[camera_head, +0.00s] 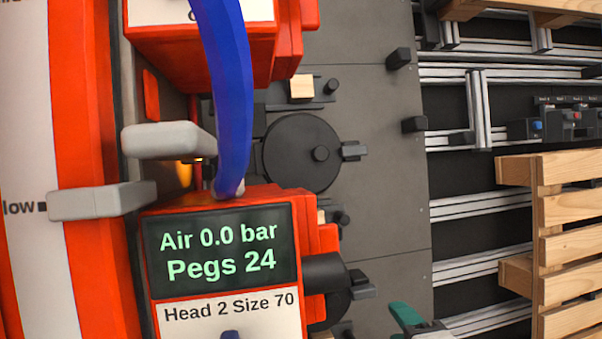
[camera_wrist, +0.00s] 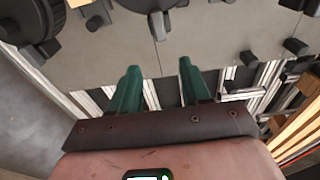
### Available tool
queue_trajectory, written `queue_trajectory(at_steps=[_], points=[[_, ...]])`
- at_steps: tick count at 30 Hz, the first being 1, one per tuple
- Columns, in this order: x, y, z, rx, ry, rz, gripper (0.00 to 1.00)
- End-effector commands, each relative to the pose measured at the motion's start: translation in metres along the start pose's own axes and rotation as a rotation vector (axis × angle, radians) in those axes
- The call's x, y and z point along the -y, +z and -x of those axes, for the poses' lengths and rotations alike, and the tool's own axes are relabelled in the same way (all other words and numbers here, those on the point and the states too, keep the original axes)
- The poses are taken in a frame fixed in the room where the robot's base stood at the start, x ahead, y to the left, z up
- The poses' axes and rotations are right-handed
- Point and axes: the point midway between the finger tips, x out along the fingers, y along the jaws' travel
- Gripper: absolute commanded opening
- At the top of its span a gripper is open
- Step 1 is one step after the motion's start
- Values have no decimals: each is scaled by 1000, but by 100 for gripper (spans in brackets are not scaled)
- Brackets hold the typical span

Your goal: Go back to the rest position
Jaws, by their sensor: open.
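My gripper (camera_wrist: 160,82) shows in the wrist view with its two green fingers apart and nothing between them. Beyond the fingers are a grey panel (camera_wrist: 205,25) and metal rails. No rest position is marked in either view.
An orange machine with a display (camera_head: 222,250) reading "Air 0.0 bar, Pegs 24" stands at left, with a blue hose (camera_head: 230,85) above it. A round black disc (camera_head: 300,152) lies on the panel. Wooden pallet slats (camera_head: 565,215) are at right.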

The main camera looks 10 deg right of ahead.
Motion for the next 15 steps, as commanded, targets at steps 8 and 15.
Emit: queue_trajectory(at_steps=[8, 15], points=[[-58, -16, -11, 10, 187, 299, 47], [-137, -37, -12, 132, 430, 705, 47]])
